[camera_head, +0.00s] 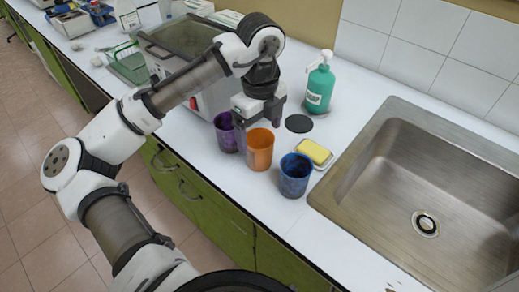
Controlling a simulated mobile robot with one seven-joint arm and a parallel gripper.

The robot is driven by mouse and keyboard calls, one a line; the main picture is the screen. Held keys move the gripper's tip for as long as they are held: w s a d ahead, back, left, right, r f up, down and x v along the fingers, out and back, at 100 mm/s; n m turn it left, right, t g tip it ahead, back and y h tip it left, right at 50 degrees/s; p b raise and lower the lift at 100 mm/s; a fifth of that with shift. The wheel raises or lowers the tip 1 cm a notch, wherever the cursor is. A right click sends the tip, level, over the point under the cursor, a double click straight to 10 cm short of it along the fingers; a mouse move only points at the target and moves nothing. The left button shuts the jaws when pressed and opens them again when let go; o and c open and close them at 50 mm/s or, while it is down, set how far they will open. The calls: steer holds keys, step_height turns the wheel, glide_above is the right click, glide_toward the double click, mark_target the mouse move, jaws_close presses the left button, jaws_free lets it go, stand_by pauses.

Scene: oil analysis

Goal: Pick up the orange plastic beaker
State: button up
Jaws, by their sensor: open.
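The orange plastic beaker (260,152) stands upright on the white counter, between a purple beaker (226,134) on its left and a blue beaker (295,176) on its right. My gripper (258,122) is open and points down just above the orange beaker, at about its rim in the picture. I cannot tell whether the fingers touch the beaker or how far above it they are. The gripper holds nothing that I can see.
A yellow sponge (314,151) on a small dish, a black disc (298,123) and a green pump bottle (319,84) stand to the right. A boxy appliance (190,60) stands behind my arm. The counter's front edge runs near the beakers.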

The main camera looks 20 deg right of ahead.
mark_target(260, 153)
step_height(260, 153, down, 8)
steer(key=shift+f+p, duration=0.1)
steer(key=shift+p, duration=0.65)
steer(key=c, duration=1.1)
steer(key=shift+o, duration=0.2)
